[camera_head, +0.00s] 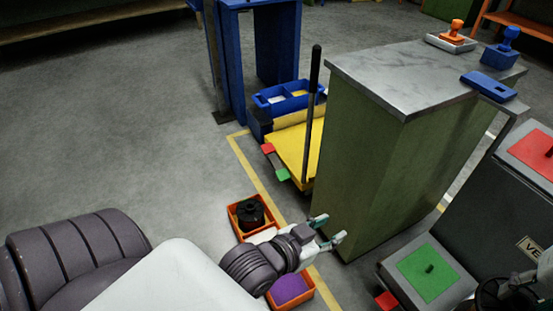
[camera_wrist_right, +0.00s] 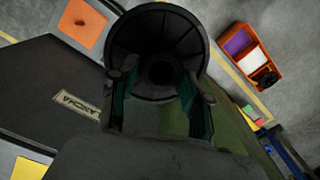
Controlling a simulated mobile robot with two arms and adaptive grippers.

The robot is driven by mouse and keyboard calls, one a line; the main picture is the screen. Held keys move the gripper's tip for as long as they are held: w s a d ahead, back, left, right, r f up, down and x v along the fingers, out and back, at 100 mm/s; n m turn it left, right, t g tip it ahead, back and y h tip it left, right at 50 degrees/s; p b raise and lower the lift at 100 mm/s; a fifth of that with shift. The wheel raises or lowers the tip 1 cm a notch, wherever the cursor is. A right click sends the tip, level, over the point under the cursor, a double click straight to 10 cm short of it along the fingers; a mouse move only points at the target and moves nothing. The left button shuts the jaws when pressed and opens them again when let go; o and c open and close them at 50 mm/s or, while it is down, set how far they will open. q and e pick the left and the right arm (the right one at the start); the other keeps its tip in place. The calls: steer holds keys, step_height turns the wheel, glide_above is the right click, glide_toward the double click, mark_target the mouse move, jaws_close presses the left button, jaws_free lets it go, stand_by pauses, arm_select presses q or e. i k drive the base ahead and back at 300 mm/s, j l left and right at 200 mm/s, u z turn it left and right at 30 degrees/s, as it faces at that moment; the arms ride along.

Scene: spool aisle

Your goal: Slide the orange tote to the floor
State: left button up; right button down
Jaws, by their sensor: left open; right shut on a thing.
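The orange tote (camera_head: 232,222) is at the lower middle of the head view, beside the yellow floor line. A black spool and a purple pad show in its two ends; my left arm hides its middle. In the right wrist view the tote (camera_wrist_right: 279,68) is at the upper right, with purple, white and black contents. I cannot tell whether it touches the floor. My left gripper (camera_head: 329,229) is open and empty, its fingertips right of the tote near the green cabinet. My right gripper (camera_wrist_right: 160,95) is shut on a black spool (camera_wrist_right: 157,35).
The green cabinet (camera_head: 350,160) with a grey top stands right of the tote. A dark console (camera_head: 478,190) with a green pad is at the right. A yellow cart (camera_head: 300,150) with a black handle and a blue tray (camera_head: 285,100) stand behind. Open floor lies left.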

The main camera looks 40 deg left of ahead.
mark_target(285, 285)
steer(key=k+u, duration=0.1)
steer(key=u, duration=1.15)
steer(key=l+u, duration=0.45)
steer(key=k+l+u, duration=0.15)
steer(key=l+u, duration=0.3)
steer(key=j, duration=0.1)
